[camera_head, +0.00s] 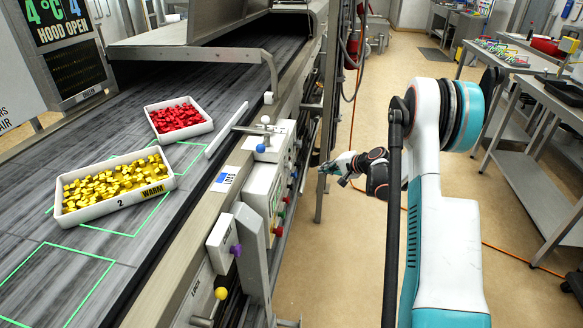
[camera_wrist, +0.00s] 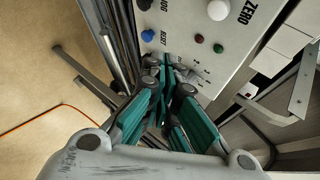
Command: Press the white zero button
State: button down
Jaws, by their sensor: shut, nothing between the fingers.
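The white zero button (camera_wrist: 218,10) is a round white knob on a light control panel (camera_wrist: 190,20), at the top of the wrist view beside the printed word ZERO. My gripper (camera_wrist: 168,68) has teal fingers and is shut and empty. Its tips are below and left of the white button, apart from it in the picture. In the head view my gripper (camera_head: 323,168) is just right of the panel's button side (camera_head: 262,190). I cannot pick out the white button for sure there.
A grey metal bracket (camera_wrist: 298,95) stands at the right. The conveyor (camera_head: 215,95) carries trays of red pieces (camera_head: 157,131) and yellow pieces (camera_head: 100,211).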

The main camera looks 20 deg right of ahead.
jog(key=w+a, duration=0.4)
jog(key=a, duration=0.3)
jog(key=shift+w, duration=0.35)
jog(key=shift+a, duration=0.1)
dwell(1.2)
jog(key=shift+w+a, duration=0.25)
jog(key=shift+a, duration=0.05)
jog(key=shift+w+a, duration=0.45)
jog(key=shift+a, duration=0.25)
dwell(1.2)
jog(key=shift+s+d+b, duration=0.3)
jog(key=shift+s+d, duration=0.4)
jog(key=shift+d, duration=0.35)
jog(key=shift+d, duration=0.1)
jog(key=shift+s+d+b, duration=0.2)
jog(key=shift+s+d, duration=0.5)
jog(key=shift+d, duration=0.3)
jog(key=shift+s+d+b, duration=0.15)
jog(key=shift+s+d, duration=0.55)
jog(key=shift+d, duration=0.25)
